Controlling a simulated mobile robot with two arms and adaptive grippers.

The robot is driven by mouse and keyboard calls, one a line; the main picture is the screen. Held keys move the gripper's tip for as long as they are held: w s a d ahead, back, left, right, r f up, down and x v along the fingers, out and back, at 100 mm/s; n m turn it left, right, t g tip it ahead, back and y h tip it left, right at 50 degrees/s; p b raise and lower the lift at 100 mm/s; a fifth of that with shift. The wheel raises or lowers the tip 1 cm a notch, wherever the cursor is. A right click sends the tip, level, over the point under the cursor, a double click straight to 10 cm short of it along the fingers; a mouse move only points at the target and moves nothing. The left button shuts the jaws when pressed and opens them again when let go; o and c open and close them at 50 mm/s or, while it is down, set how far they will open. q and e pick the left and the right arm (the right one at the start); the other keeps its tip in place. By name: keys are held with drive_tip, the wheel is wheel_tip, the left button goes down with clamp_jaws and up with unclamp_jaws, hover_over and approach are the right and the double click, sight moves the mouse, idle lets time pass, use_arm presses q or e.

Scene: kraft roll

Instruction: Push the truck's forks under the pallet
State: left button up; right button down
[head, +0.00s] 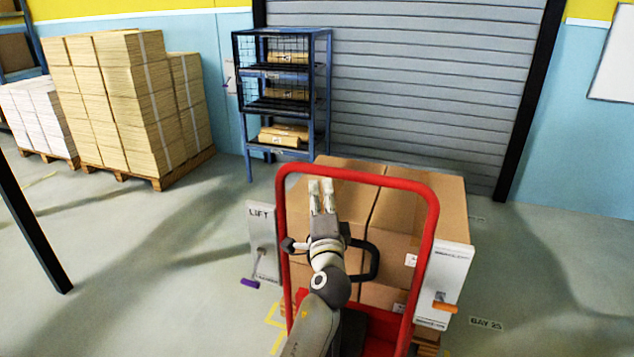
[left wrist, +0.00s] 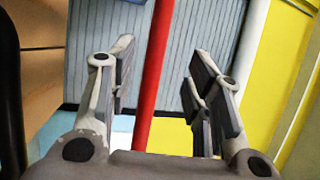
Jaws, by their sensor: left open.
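The truck has a red tubular frame (head: 433,215), a black loop handle (head: 373,262), a panel marked LIFT (head: 262,232) with a purple lever on the left and a white panel (head: 447,285) with an orange lever on the right. Large cardboard boxes (head: 425,210) stand beyond it; a bit of wooden pallet (head: 428,340) shows beneath them. The forks are hidden. My left gripper (head: 321,186) is open just below the frame's top bar. In the left wrist view, the red bar (left wrist: 155,70) appears between its open fingers; I cannot tell whether they touch. My right gripper is out of view.
Stacked boxes (head: 115,90) on a wooden pallet stand at the back left. A blue shelf rack (head: 313,95) with parcels stands before the grey shutter (head: 430,90). Floor to the left and right of the truck is clear, apart from a dark post (head: 32,230) at left.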

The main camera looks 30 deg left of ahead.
sight(320, 174)
use_arm(q)
drive_tip(key=p+x, duration=0.1)
drive_tip(key=x, duration=0.8)
drive_tip(key=shift+w+a+f+p, duration=0.1)
drive_tip(key=shift+w+a+p, duration=0.05)
drive_tip(key=shift+w+p, duration=0.15)
drive_tip(key=shift+w+a, duration=0.35)
drive_tip(key=shift+w, duration=0.1)
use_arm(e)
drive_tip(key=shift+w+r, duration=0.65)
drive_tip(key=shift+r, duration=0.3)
use_arm(q)
clamp_jaws()
